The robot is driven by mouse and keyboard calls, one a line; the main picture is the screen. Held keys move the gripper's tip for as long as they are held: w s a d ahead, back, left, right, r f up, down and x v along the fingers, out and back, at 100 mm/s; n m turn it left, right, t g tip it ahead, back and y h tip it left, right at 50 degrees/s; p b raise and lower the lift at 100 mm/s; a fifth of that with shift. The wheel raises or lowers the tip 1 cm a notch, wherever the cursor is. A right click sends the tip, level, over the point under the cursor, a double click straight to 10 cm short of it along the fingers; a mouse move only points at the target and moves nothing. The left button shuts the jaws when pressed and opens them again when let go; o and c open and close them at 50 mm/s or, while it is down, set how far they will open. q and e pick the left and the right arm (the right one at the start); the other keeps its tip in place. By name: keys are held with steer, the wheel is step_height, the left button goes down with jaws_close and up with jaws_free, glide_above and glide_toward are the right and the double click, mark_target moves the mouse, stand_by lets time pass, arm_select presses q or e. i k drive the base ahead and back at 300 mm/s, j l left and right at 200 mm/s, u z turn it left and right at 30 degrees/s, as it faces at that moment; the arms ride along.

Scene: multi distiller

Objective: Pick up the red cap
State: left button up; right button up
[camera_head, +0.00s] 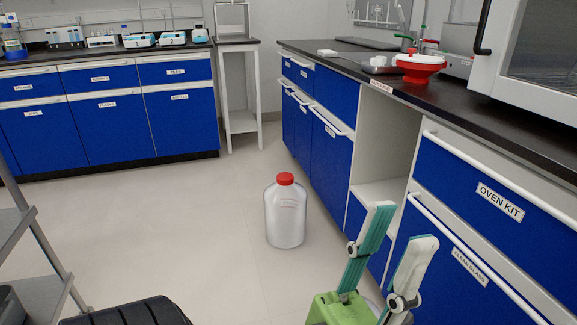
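The red cap (285,179) sits on top of a translucent white jug (286,215) with a small label. The jug stands upright on the floor near the middle of the picture.
Blue cabinets (329,146) with a dark counter (455,91) run along the right. A red-and-white funnel-like item (419,66) stands on that counter. More blue cabinets (106,115) line the back left. A grey shelf frame (16,224) is at the left edge. Floor around the jug is clear.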

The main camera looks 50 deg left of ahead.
mark_target(284, 178)
steer(key=u, duration=1.65)
